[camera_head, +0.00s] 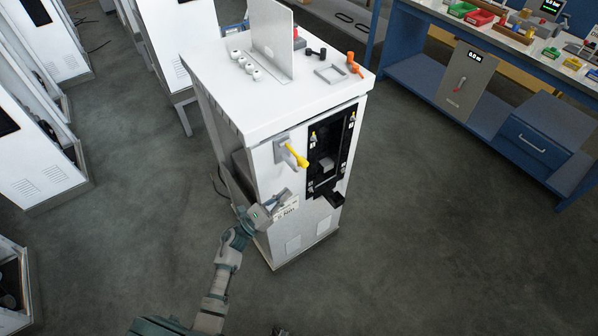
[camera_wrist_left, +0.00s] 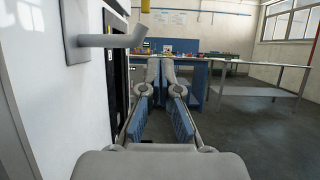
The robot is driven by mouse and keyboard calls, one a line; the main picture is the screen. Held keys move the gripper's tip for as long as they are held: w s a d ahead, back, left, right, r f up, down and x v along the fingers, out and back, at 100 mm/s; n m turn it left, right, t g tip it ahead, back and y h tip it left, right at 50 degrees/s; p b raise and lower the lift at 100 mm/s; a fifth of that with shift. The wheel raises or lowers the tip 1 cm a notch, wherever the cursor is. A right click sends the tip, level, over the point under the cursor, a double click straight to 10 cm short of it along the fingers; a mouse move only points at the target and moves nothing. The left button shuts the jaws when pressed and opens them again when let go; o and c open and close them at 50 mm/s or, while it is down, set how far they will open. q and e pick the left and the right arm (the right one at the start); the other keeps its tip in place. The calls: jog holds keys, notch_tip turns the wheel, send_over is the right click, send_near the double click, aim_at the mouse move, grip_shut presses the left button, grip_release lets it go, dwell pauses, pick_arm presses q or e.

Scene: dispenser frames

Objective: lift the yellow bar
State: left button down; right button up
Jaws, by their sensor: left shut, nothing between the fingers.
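The yellow bar (camera_head: 297,156) sticks out from a grey mounting plate (camera_head: 281,152) on the front of the white dispenser cabinet (camera_head: 265,125). My left gripper (camera_head: 284,196) is below the bar, close to the cabinet front and apart from the bar. In the left wrist view, my left gripper (camera_wrist_left: 164,66) is shut and empty. A bent bar (camera_wrist_left: 128,38) on a grey plate shows there at upper left, above and left of the fingers; it looks grey in that view. A small dark part at the bottom edge of the head view may be my right gripper, mostly cut off.
A black recessed panel (camera_head: 343,135) lies right of the bar. The cabinet top holds an upright plate (camera_head: 271,40) and small parts. A blue workbench (camera_head: 510,130) stands at the right, more white cabinets (camera_head: 35,150) at the left. The floor right of the cabinet is clear.

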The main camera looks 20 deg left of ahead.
pick_arm(q)
jog(key=w+d+r+p, duration=0.3)
jog(key=w+r+p, duration=0.1)
jog(key=r, duration=0.3)
jog(key=shift+w+d, duration=0.2)
jog(key=shift+d, duration=0.1)
pick_arm(e)
jog(key=s, duration=0.1)
jog(key=s+r, duration=0.1)
jog(key=s, duration=0.1)
jog(key=s+d+r, duration=0.1)
jog(key=s, duration=0.1)
jog(key=shift+s+d, duration=0.1)
